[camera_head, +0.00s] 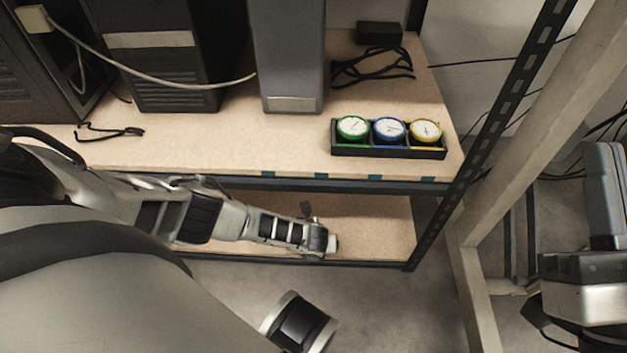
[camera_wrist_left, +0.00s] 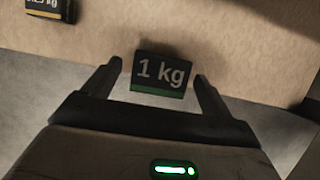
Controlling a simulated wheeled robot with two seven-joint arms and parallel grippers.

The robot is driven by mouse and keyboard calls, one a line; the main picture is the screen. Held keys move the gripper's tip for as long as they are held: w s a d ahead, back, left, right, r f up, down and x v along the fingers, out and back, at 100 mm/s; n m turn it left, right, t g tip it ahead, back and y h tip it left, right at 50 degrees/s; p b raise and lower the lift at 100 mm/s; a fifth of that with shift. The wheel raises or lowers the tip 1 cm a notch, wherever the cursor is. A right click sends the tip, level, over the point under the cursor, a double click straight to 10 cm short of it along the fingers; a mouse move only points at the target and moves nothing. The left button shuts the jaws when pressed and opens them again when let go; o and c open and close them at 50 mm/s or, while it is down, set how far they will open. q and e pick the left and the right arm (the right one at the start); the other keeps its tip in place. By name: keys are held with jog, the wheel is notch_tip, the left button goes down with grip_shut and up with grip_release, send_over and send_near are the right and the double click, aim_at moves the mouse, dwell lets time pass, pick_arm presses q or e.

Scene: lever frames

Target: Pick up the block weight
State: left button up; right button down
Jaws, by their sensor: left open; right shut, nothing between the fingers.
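The block weight (camera_wrist_left: 162,75), dark with a white "1 kg" label and a green stripe, is on a tan shelf board in the left wrist view. My left gripper (camera_wrist_left: 157,72) is open around it, one finger on each side, with gaps showing; it is not gripped. In the head view my left arm reaches toward the lower shelf (camera_head: 370,222), and its fingertips are hard to make out. A second dark block with a yellow stripe (camera_wrist_left: 48,9) is cut off at the upper left. My right gripper (camera_head: 556,332) is at the lower right, shut and empty, away from the shelves.
The upper shelf (camera_head: 230,150) holds computer towers (camera_head: 165,60), a black tray (camera_head: 390,151) with green, blue and yellow round dials, and black cables (camera_head: 372,66). A slotted metal post (camera_head: 490,120) and a pale beam (camera_head: 545,130) stand at the right.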

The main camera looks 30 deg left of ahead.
pick_arm(q)
jog(key=shift+b+x, duration=0.4)
jog(key=shift+x, duration=0.55)
jog(key=c, duration=1.7)
jog(key=shift+w, duration=0.1)
jog(key=shift+c, duration=0.8)
pick_arm(e)
jog(key=r+n+y, duration=0.1)
jog(key=s+n+y, duration=0.1)
jog(key=n, duration=0.1)
jog(key=r+n+y, duration=0.1)
jog(key=shift+s+a+r+y, duration=0.15)
jog(key=shift+s+r+y, duration=0.05)
jog(key=shift+r+y, duration=0.1)
pick_arm(q)
jog(key=shift+r, duration=0.2)
